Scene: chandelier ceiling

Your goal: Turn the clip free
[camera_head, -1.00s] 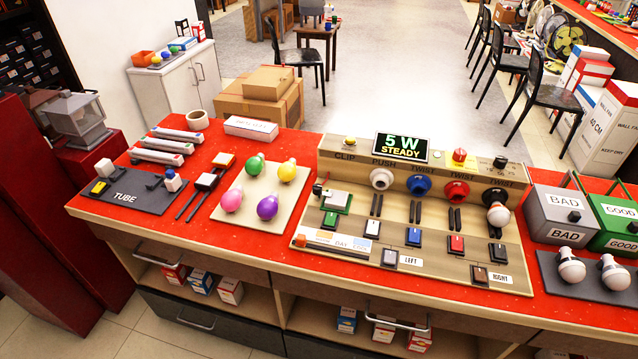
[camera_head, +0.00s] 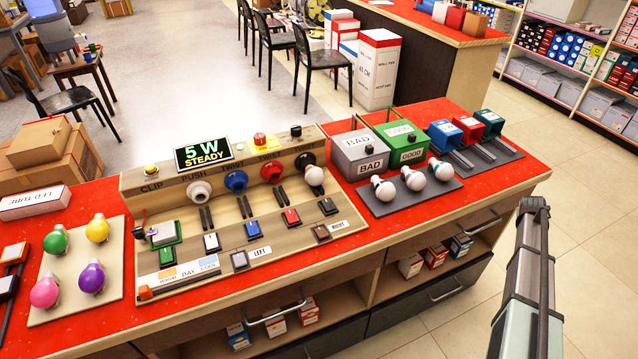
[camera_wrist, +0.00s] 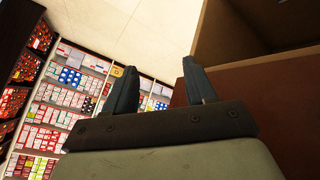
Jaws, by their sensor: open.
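The test board (camera_head: 215,222) stands on the red counter in the head view. At its left end, below the CLIP label (camera_head: 151,188), a green block (camera_head: 165,240) carries a small pale piece (camera_head: 162,234). A small dark lever with a reddish tip (camera_head: 139,232) sits at its left side. Which part is the clip is too small to tell. My gripper (camera_wrist: 160,78) shows in the wrist view with its two dark fingers apart and nothing between them. My arm stands at the right of the head view, in front of the counter and far from the clip.
Sockets and switches fill the rest of the board, with one white bulb (camera_head: 314,176) at its right socket. Coloured bulbs (camera_head: 92,277) lie on a tray at left. The BAD bin (camera_head: 359,157) and GOOD bin (camera_head: 404,146) stand right of the board. Shelves (camera_wrist: 75,75) show in the wrist view.

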